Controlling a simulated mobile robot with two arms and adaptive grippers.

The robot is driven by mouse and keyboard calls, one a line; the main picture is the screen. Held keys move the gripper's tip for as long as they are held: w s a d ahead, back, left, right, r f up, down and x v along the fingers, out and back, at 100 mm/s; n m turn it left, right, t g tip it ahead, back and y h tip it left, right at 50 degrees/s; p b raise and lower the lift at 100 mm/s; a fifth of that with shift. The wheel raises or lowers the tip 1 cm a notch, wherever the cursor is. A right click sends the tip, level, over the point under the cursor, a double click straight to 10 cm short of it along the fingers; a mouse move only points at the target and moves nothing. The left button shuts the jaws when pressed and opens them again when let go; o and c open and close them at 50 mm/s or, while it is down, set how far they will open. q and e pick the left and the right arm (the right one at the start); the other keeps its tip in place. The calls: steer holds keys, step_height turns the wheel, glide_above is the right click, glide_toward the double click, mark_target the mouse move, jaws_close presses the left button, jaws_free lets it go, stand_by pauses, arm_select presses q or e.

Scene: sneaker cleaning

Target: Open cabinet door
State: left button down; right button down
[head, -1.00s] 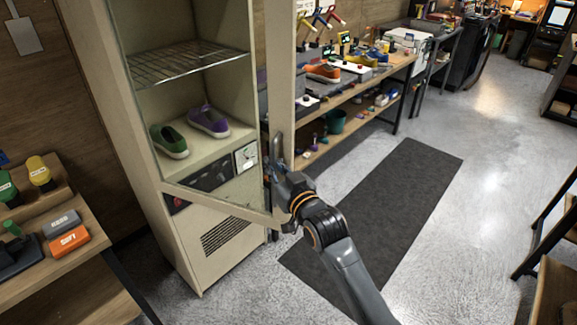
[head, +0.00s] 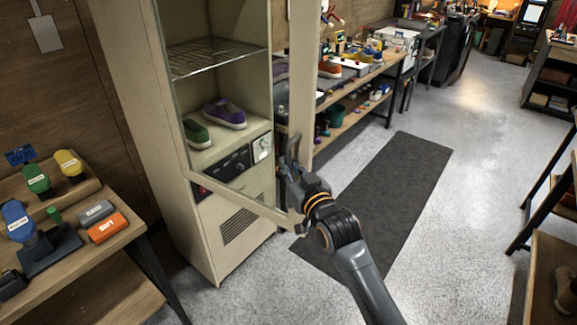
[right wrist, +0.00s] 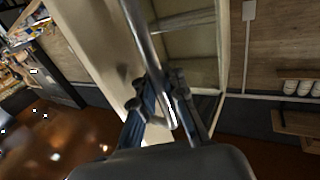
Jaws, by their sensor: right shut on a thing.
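The tall cream cabinet (head: 213,254) stands left of centre in the head view. Its glass door, with a cream frame (head: 302,75), stands partly open, its free edge out from the cabinet body. My right gripper (head: 291,168) is at that free edge, shut on the door handle (head: 294,147). In the right wrist view the handle (right wrist: 141,35) is a metal bar running down between the fingers of my right gripper (right wrist: 158,97). The fingers hide part of the bar. My left gripper is not in view.
A green shoe (head: 196,134) and a purple shoe (head: 225,114) sit inside the cabinet, below a wire rack (head: 215,57). A side table (head: 100,250) with bottles and brushes stands at the left. A workbench (head: 345,85) stands behind the door. A dark mat (head: 385,190) lies on open floor.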

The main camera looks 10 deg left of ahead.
steer(key=shift+w+d+f, duration=0.1)
steer(key=shift+d+f, duration=0.05)
steer(key=shift+d, duration=0.1)
steer(key=c, duration=1.6)
jaws_free()
steer(key=shift+o, duration=1.1)
steer(key=shift+d, duration=0.2)
steer(key=shift+s, duration=0.2)
steer(key=v, duration=1.2)
